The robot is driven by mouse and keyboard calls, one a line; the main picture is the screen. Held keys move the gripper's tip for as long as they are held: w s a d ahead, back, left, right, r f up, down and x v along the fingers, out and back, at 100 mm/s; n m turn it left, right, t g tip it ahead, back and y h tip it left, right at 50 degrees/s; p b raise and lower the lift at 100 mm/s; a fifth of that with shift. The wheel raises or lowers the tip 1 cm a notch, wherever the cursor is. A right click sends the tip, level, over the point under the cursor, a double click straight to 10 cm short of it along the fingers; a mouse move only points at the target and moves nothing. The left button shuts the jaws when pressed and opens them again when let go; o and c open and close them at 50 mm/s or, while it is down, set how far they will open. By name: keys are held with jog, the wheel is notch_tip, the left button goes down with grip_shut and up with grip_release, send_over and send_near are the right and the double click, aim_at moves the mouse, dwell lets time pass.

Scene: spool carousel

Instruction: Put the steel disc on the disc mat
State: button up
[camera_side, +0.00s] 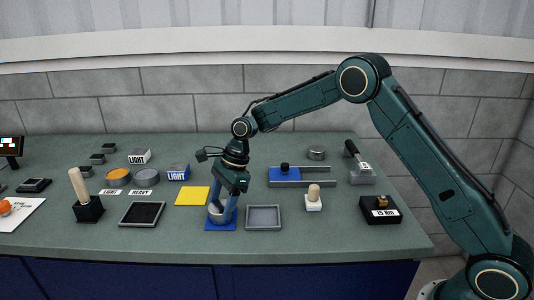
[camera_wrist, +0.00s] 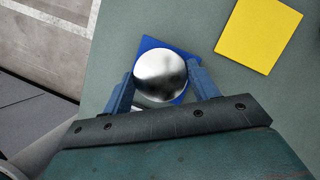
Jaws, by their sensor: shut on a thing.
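The steel disc (camera_wrist: 160,76) is round and shiny, and it sits between the two blue fingers of my gripper (camera_wrist: 161,72). In the side view the disc (camera_side: 215,214) is low over the blue mat (camera_side: 222,227). My gripper (camera_side: 221,214) points down there, shut on the disc. In the wrist view the blue mat (camera_wrist: 149,43) shows behind the disc, its corners sticking out past the disc's edge. I cannot tell whether the disc touches the mat. No label on the mat can be read.
A yellow mat (camera_side: 192,196) lies close by to the left, and a grey tray (camera_side: 263,230) to the right. A dark tray (camera_side: 142,224) and a black block with a wooden peg (camera_side: 88,211) stand farther left. A white block with a peg (camera_side: 313,205) stands right.

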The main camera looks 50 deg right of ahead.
jog(key=o, duration=1.5)
jog(key=shift+f, duration=0.15)
jog(key=shift+r, duration=0.2)
jog(key=v, duration=1.2)
jog(key=shift+s, duration=0.1)
